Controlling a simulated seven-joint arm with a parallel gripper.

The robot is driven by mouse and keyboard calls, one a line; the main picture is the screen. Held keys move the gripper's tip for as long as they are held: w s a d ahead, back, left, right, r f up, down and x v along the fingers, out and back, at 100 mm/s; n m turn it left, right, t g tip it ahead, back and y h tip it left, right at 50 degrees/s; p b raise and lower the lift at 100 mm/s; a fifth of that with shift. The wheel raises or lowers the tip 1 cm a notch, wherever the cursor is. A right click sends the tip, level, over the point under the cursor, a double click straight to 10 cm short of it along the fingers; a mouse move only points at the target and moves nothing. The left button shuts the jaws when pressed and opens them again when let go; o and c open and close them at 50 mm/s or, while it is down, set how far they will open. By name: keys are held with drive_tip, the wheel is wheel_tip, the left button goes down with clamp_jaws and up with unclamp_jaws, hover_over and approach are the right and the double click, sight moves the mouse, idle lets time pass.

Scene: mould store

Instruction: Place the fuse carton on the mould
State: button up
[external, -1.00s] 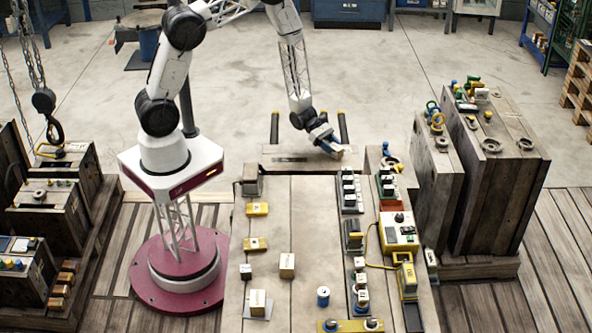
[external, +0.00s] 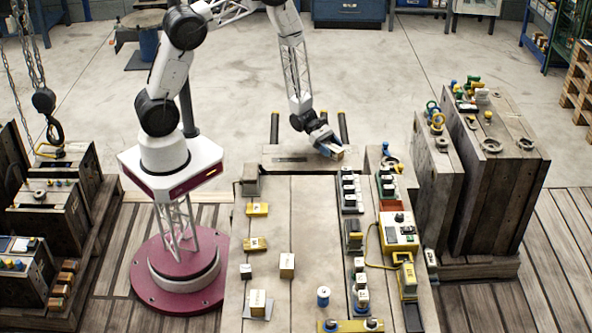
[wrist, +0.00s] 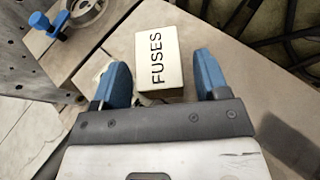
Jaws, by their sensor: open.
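The fuse carton (wrist: 159,61) is a small cream box with "FUSES" in black on its top. In the wrist view it lies flat on a grey-brown surface, ahead of and between my blue fingertips. My gripper (wrist: 161,78) is open, with a gap on both sides of the carton. In the external view my gripper (external: 331,147) reaches down at the far end of the plank-topped surface (external: 305,210), and its fingers partly hide the spot. Large wooden blocks with metal rings, which look like moulds (external: 500,190), stand at the right; I cannot tell which mould is meant.
A metal ring with a blue handle (wrist: 88,14) lies near the carton. Black switches (external: 348,187) and a yellow device (external: 399,233) line the right side of the planks. The middle planks are mostly clear.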

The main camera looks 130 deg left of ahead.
drive_tip(key=shift+r, duration=0.2)
drive_tip(key=v, duration=1.2)
idle(1.1)
drive_tip(key=w+d+r+m+g+h, duration=0.5)
drive_tip(key=w+d+r+m+h, duration=0.2)
drive_tip(key=w+d+r+m, duration=0.85)
drive_tip(key=w+d+r+m+g, duration=0.1)
drive_tip(key=d+r+m+g, duration=0.2)
drive_tip(key=d+r, duration=0.65)
drive_tip(key=w+d+r+m+g, duration=0.1)
drive_tip(key=d+r+m+g, duration=0.35)
drive_tip(key=d, duration=0.85)
drive_tip(key=s+d+r+m+y, duration=0.3)
drive_tip(key=s+d+r+m, duration=0.3)
drive_tip(key=d, duration=0.3)
drive_tip(key=s+d+r+m+t+y, duration=0.1)
drive_tip(key=s+d+r+m+y, duration=0.3)
drive_tip(key=s+d+r+m, duration=0.3)
drive_tip(key=s+d+r, duration=0.1)
drive_tip(key=d, duration=0.2)
drive_tip(key=shift+d+r, duration=0.15)
drive_tip(key=shift+r, duration=0.15)
